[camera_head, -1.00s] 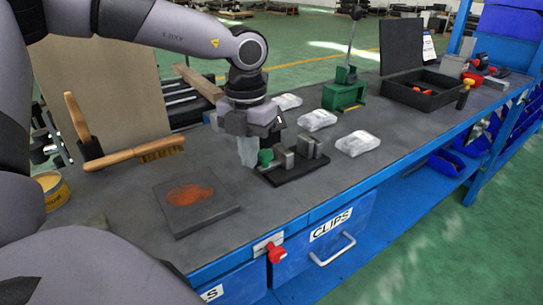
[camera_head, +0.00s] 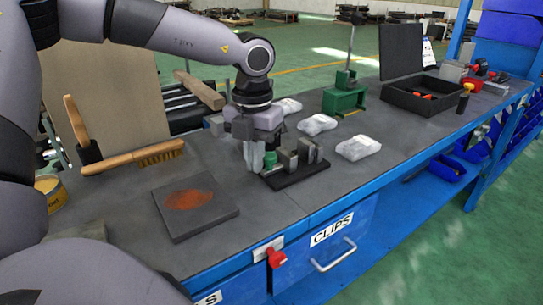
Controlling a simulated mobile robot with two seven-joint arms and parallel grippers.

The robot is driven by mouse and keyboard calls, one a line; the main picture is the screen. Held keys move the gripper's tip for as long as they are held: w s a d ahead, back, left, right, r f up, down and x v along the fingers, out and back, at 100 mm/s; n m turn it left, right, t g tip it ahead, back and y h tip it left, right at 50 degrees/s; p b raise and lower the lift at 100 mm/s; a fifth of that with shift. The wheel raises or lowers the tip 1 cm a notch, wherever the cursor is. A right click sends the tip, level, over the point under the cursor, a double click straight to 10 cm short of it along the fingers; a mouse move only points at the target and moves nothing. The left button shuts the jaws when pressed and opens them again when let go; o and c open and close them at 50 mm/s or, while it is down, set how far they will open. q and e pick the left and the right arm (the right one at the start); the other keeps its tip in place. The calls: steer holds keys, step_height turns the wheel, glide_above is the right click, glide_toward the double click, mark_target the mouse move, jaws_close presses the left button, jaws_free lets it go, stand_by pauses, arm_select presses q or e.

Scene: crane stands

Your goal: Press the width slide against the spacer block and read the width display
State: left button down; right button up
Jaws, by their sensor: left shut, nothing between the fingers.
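The measuring fixture has a dark base (camera_head: 293,177) on the bench, just right of the sanding-pad-like mat. Upright grey metal blocks (camera_head: 306,151) stand on it, with a green piece (camera_head: 270,160) at their left end. Which block is the width slide and which is the spacer is hard to tell. My left gripper (camera_head: 253,160) is shut and empty, pointing down. Its fingertips are at the left end of the fixture, next to the green piece; touching or just apart cannot be told. No width display can be read in this view. My right gripper is not in view.
A dark mat with an orange patch (camera_head: 222,215) lies in front of my left gripper. A wooden brush (camera_head: 130,158) lies to the left.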

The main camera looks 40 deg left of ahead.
mark_target(272, 154)
arm_select(q)
steer(key=shift+w+d, duration=0.25)
steer(key=shift+w, duration=0.55)
steer(key=shift+w+d, duration=0.25)
steer(key=shift+w, duration=0.8)
steer(key=shift+r, duration=0.1)
steer(key=shift+r, duration=0.1)
steer(key=shift+r, duration=0.5)
steer(key=shift+s+a+r+p, duration=0.1)
steer(key=shift+s+r+p, duration=0.1)
steer(key=shift+r+p, duration=0.45)
steer(key=shift+s+r+p, duration=0.2)
steer(key=shift+r+p, duration=0.1)
steer(key=shift+r, duration=0.6)
steer(key=shift+s+a+r+p, duration=0.1)
steer(key=shift+s+r+p, duration=0.1)
steer(key=shift+r+p, duration=0.45)
steer(key=shift+r, duration=0.15)
steer(key=shift+d, duration=0.1)
